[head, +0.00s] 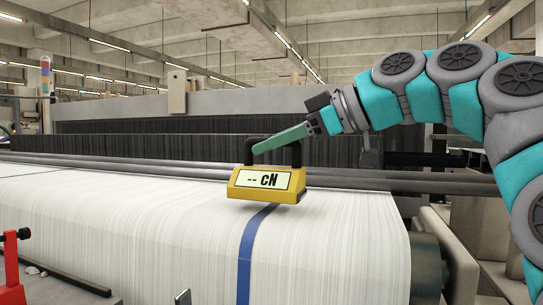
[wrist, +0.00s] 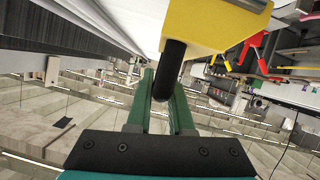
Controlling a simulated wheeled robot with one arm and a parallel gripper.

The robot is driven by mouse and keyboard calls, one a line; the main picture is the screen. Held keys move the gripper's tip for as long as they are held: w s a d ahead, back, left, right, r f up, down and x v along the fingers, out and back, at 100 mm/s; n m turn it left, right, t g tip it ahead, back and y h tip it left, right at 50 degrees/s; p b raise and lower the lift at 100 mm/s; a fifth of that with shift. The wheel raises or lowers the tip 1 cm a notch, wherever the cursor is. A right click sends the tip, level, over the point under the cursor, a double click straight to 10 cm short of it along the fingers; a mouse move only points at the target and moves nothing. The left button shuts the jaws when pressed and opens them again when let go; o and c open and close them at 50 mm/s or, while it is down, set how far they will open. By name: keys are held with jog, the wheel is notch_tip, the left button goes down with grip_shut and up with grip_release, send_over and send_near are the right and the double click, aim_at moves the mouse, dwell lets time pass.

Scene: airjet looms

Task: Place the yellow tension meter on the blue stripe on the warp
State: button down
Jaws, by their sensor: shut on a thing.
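The yellow tension meter (head: 266,186) has a black handle and a display reading "-- cN". My gripper (head: 262,147) is shut on that handle, its green fingers around the black bar. In the wrist view the yellow meter (wrist: 215,22) is at the top, with the black handle between the fingers (wrist: 165,82). The meter appears roughly upright at the far visible end of the blue stripe (head: 250,240) on the white warp (head: 130,215). It hides the stripe behind it. I cannot tell whether its base touches the warp or hovers just above.
Dark grey horizontal bars (head: 340,182) of the loom run behind the meter. A red part (head: 12,265) stands at the left front, and a dark roller end (head: 427,265) is at the right. The warp around the meter is clear.

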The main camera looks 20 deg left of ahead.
jog(key=shift+f, duration=1.1)
jog(key=shift+f, duration=0.15)
jog(key=c, duration=0.8)
grip_release()
jog(key=v, duration=1.2)
